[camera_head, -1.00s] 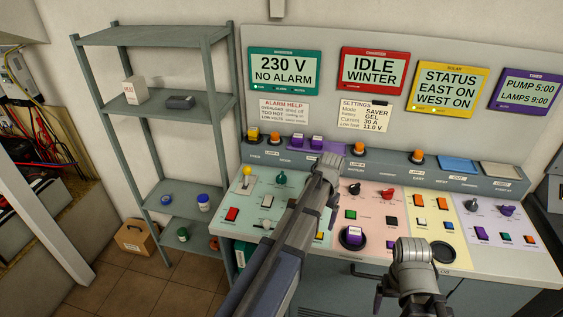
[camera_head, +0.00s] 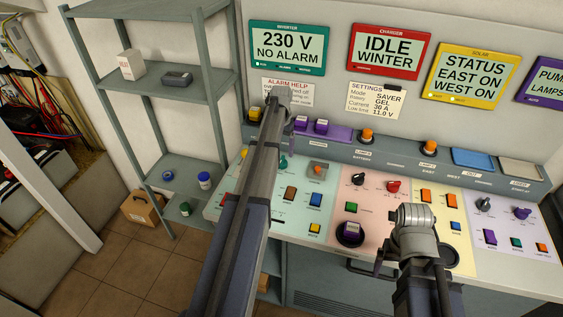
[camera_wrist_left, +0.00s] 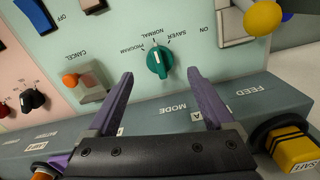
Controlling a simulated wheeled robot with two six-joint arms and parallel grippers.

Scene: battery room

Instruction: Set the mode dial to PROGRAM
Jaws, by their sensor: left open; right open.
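The green mode dial (camera_wrist_left: 158,62) sits on the pale green panel in the left wrist view, with PROGRAM, NORMAL and SAVER lettered around it. Its white mark points roughly toward NORMAL; the exact setting is hard to tell. In the head view the dial (camera_head: 283,162) shows partly beside my left arm. My left gripper (camera_wrist_left: 161,76) is open and empty, its two purple fingers on either side of the dial in the picture, apart from it. In the head view my left gripper (camera_head: 279,95) is seen from behind. My right gripper (camera_head: 415,218) is over the console's right half; its fingers are hard to make out.
An orange button (camera_wrist_left: 72,80) by CANCEL and a yellow knob (camera_wrist_left: 262,17) flank the dial. A yellow block (camera_wrist_left: 297,148) marked SAFE is on the grey ledge (camera_wrist_left: 180,112) near the fingers. A shelf (camera_head: 190,95) stands left of the console.

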